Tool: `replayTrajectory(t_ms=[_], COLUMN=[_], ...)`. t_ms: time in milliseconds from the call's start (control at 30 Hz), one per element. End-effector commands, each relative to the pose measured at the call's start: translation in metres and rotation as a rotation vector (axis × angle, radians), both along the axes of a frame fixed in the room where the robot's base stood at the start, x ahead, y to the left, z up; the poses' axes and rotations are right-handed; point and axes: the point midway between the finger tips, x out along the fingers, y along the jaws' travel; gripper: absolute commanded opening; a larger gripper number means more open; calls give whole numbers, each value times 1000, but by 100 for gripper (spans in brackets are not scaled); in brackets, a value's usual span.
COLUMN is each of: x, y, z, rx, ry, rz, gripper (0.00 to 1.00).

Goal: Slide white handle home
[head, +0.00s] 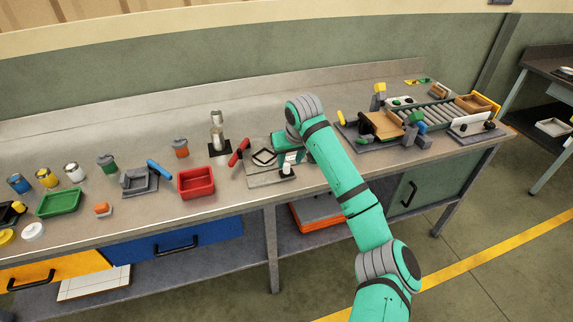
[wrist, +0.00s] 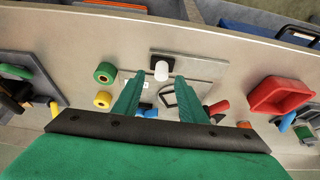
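The white handle (head: 288,168) is a short upright knob on a dark block, on a grey plate (head: 262,179) near the bench's front edge. In the wrist view the white handle (wrist: 161,70) shows just beyond and between my fingertips, with its dark block behind it. My gripper (wrist: 158,83) is open, its two green fingers apart with nothing held between them. In the head view my gripper (head: 287,150) is over the plate, close behind the handle. My arm hides part of the plate's right side, and I cannot tell if a finger touches the handle.
A red lever (head: 238,153) and a dark square loop (head: 263,157) are just left of my gripper. A red tray (head: 196,183) stands further left. The roller conveyor (head: 440,112) and a wooden box are to the right. Bare bench lies in front of the plate.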

Motion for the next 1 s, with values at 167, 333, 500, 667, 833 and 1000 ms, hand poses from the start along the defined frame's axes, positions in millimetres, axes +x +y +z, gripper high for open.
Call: replayTrajectory(t_ms=[167, 333, 500, 667, 833, 1000], x=[9, 14, 16, 15, 15, 16], y=[9, 13, 13, 12, 12, 11], z=[-24, -36, -38, -38, -38, -38], rx=[0, 0, 0, 1, 0, 0], ry=[1, 0, -1, -1, -1, -1], rz=[8, 12, 11, 10, 9, 8], gripper=[38, 38, 38, 38, 0, 0])
